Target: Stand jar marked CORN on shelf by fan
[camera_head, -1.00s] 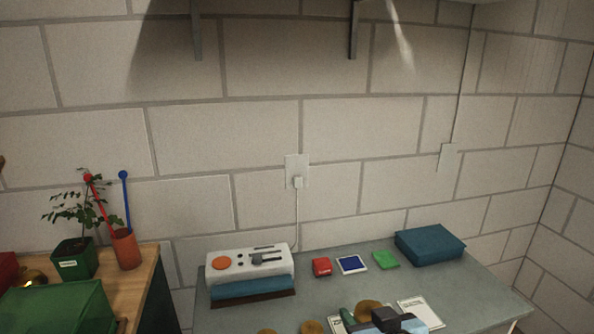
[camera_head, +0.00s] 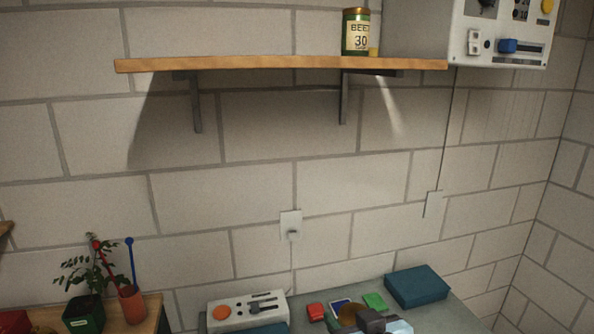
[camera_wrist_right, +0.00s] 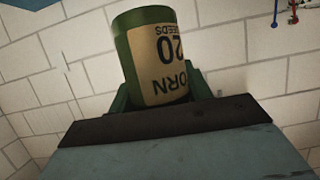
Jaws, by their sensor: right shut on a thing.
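The jar marked CORN (camera_wrist_right: 155,60) is green with a tan label reading CORN 20 SEEDS, upside down in the right wrist view. My right gripper (camera_wrist_right: 158,95) is shut on it, its green fingers on either side. In the head view the jar's round gold-brown lid (camera_head: 351,316) shows at the bottom edge, with my right gripper (camera_head: 347,322) around it. The wooden shelf (camera_head: 250,64) is on the wall above, well above the gripper. No fan shows in the head view. My left gripper is not in view.
A BEET 30 jar (camera_head: 356,34) stands towards the shelf's right end; the shelf's left part is bare. A white control panel (camera_head: 500,40) hangs right of the shelf. Below are a white switch box (camera_head: 245,308), a blue box (camera_head: 416,287) and a potted plant (camera_head: 84,315).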

